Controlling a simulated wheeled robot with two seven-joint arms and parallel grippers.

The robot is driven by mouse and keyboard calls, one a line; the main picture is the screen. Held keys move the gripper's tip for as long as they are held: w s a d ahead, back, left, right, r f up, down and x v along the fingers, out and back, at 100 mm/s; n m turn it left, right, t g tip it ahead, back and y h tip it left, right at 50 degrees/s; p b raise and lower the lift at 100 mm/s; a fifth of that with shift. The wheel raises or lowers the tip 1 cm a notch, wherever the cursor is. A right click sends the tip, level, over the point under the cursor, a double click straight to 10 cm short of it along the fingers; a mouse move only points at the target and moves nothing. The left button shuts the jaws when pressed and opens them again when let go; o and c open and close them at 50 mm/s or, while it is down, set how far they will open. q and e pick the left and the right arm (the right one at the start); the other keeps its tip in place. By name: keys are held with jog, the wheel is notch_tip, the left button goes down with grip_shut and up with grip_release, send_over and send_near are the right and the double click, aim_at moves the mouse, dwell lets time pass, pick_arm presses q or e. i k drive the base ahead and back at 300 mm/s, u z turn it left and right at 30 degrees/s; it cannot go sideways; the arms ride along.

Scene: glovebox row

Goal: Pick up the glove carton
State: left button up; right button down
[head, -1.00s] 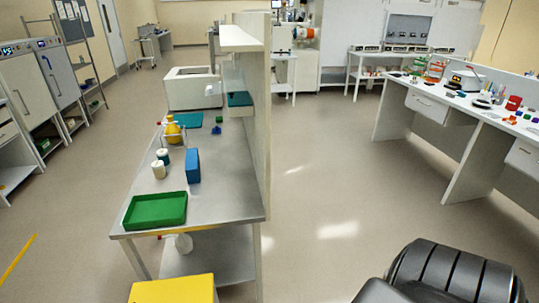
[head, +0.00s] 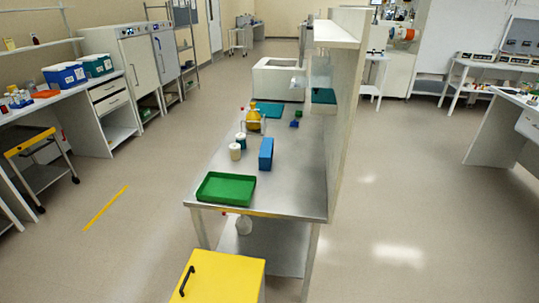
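A blue upright box (head: 266,154), which looks like the glove carton though I cannot read any label, stands on the steel bench (head: 290,190) near its middle. A green tray (head: 226,188) lies nearer the bench's front edge. Two small tubs, one white (head: 235,151) and one with a dark teal top (head: 241,141), stand left of the box, apart from it. Neither of my grippers is in view.
A yellow cabinet (head: 222,279) with a black handle stands before the bench. A tall partition (head: 347,110) borders the bench's right side. A yellow flask (head: 253,120) stands farther back. The floor left of the bench is open up to a cart (head: 38,160).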

aim_at(266, 150)
jog(key=z, duration=1.7)
jog(key=i, duration=1.15)
jog(key=u, duration=1.35)
jog(key=i, duration=0.5)
jog(key=z, duration=0.05)
